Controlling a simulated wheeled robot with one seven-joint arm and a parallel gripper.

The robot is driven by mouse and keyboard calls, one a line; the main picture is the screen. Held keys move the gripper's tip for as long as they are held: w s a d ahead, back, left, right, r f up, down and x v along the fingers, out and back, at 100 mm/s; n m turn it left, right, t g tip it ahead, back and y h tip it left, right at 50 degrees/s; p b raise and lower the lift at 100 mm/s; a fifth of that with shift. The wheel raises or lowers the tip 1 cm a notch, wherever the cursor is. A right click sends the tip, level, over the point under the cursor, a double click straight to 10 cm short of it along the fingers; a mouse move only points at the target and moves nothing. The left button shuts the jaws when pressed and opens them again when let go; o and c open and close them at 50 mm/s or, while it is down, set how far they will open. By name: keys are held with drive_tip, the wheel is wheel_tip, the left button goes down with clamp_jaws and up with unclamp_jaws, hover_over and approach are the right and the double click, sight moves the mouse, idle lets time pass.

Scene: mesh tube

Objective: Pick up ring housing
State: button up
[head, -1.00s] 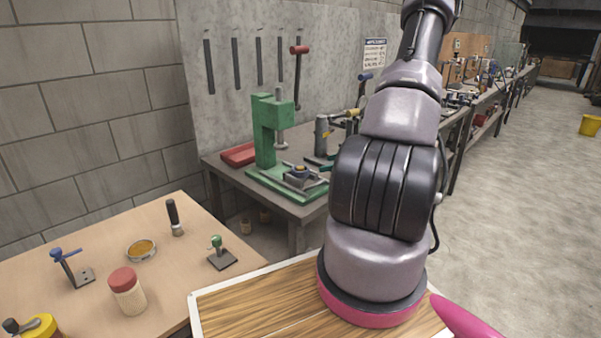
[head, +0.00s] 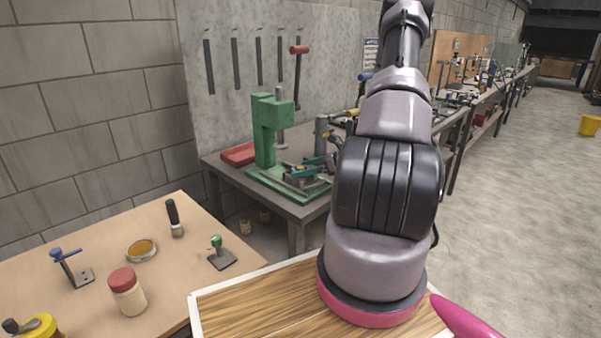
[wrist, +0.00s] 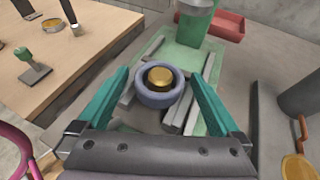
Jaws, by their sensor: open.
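The ring housing (wrist: 144,94) is a blue-grey ring around a brass-coloured round core, in the wrist view. It sits on the green press base (wrist: 209,66) among grey bars. My gripper (wrist: 159,77) is open, its two teal fingers on either side of the housing, with gaps to both in this view. Whether the fingertips are down at the ring's height is hard to tell. In the head view my gripper (head: 309,167) is small beside the green press, and the housing is mostly hidden by it.
The green press column (head: 266,135) stands just behind the housing. A red tray (head: 239,154) lies at its left. A grey cylinder (wrist: 301,96) stands at the right in the wrist view. The wooden table (head: 75,215) at left holds several small tools and a red-lidded jar (head: 127,291).

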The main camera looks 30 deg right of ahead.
clamp_jaws()
drive_tip(key=shift+r, duration=0.1)
